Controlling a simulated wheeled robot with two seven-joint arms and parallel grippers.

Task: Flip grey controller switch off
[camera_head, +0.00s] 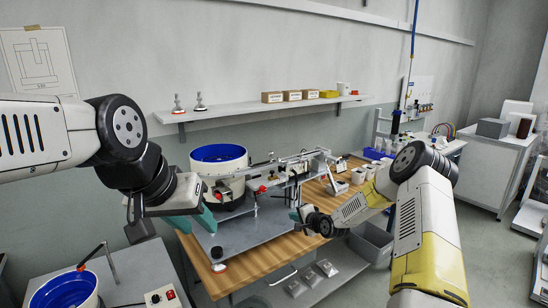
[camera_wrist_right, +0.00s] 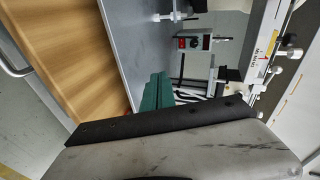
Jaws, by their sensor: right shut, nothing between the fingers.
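A grey controller box (camera_wrist_right: 194,42) with a red switch (camera_wrist_right: 181,42) and a dark knob shows in the right wrist view, beyond the fingertips. I cannot tell from this view which way the switch is set. My right gripper (camera_wrist_right: 157,90) has green fingers that are shut and empty, pointing towards the box and apart from it in the picture. In the head view my right gripper (camera_head: 302,213) is over the right part of the bench, its fingers barely visible. My left gripper (camera_head: 194,222) has teal fingers spread open and empty, at the bench's left side.
A blue-topped feeder bowl (camera_head: 219,153) and a gantry rail stand on a grey plate (camera_head: 240,238) on the wooden bench (camera_head: 262,262). Another blue bowl (camera_head: 66,291) and a box with a red switch (camera_head: 162,298) are at lower left. Grey bins (camera_head: 371,243) sit below right.

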